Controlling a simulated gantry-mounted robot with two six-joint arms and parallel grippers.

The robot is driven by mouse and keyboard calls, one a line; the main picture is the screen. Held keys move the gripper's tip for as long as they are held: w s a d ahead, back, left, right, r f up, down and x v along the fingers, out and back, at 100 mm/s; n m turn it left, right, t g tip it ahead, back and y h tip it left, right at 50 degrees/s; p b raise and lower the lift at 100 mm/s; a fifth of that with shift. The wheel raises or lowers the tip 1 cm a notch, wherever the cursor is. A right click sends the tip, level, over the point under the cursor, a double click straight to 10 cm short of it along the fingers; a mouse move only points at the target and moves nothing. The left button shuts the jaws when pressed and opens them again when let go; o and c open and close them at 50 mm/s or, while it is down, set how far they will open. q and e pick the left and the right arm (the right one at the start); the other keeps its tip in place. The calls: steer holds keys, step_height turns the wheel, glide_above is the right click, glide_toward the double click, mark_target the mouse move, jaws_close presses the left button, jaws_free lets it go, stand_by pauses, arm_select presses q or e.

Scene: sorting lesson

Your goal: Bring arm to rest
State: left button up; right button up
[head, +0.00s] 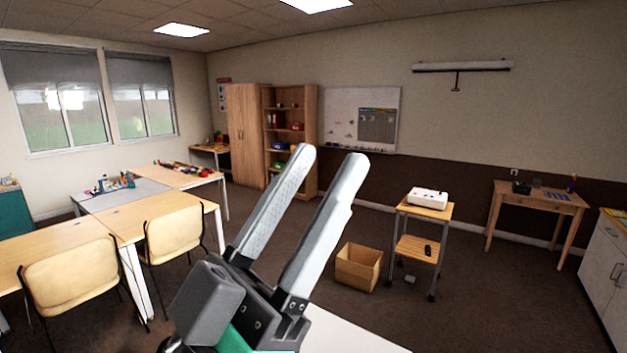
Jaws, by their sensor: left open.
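My left gripper (332,159) shows large in the middle of the head view, with its two long grey fingers pointing up and slightly right. The fingers are apart, and nothing is between them. It is raised in front of the room, above a white surface (345,335) at the bottom edge. My right gripper is not in the view.
Tables (75,262) with chairs (75,277) stand at the left. An open cardboard box (358,272) sits on the floor right of the gripper, beside a wheeled cart (417,248) with a white projector (428,198). A wooden desk (535,196) stands at the right wall.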

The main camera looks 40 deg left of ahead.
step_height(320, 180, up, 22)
steer(key=p, duration=2.2)
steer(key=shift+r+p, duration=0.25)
steer(key=shift+p, duration=0.05)
